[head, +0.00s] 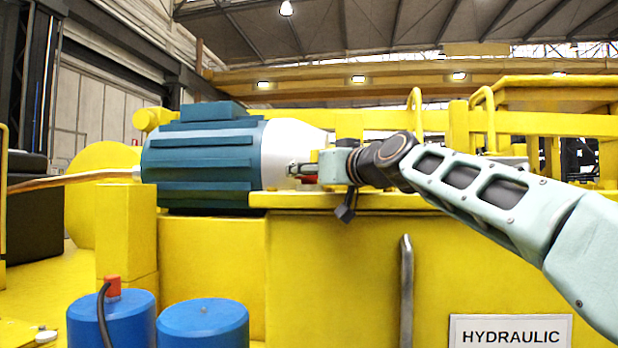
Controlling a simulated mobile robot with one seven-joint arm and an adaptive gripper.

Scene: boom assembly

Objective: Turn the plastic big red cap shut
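A small red part (309,180), possibly the red cap, shows just under my gripper (294,171), at the right end of the motor on the yellow ledge. Most of it is hidden behind the gripper, so its shape and how far it is turned cannot be seen. My gripper points left, its fingertips in front of the motor's white end. The fingers are small and seen from the side. I cannot tell whether they are open or shut, or whether they touch the red part.
The blue ribbed motor (205,160) lies left of my gripper. Below are a yellow housing (330,270), a grey handle (406,290) and a HYDRAULIC sign (510,331). Two blue drums (203,325) stand at lower left, one with an orange-red fitting (112,286) and black hose. Yellow rails stand behind.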

